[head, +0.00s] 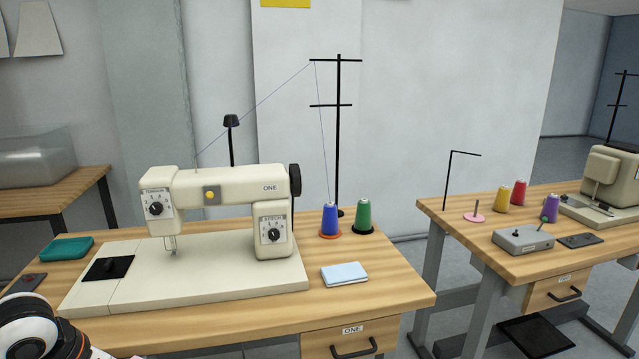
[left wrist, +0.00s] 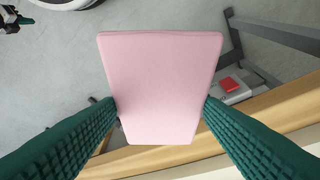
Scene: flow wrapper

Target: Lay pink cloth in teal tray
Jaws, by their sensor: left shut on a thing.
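The pink cloth (left wrist: 160,70) is a flat, stiff-looking slab in the left wrist view. My left gripper (left wrist: 160,106) is shut on it, with a green ribbed finger on each side of its lower part. The cloth is held in the air, over the floor and the wooden table edge in that view. The teal tray (head: 67,248) lies at the back left of the table in the head view, left of the sewing machine.
The sewing machine (head: 222,205) fills the middle of the table (head: 250,322). A dark switch box (head: 27,282) sits at the left edge, in front of the tray. A light blue folded cloth (head: 344,274) and blue (head: 329,218) and green (head: 364,215) thread cones stand right.

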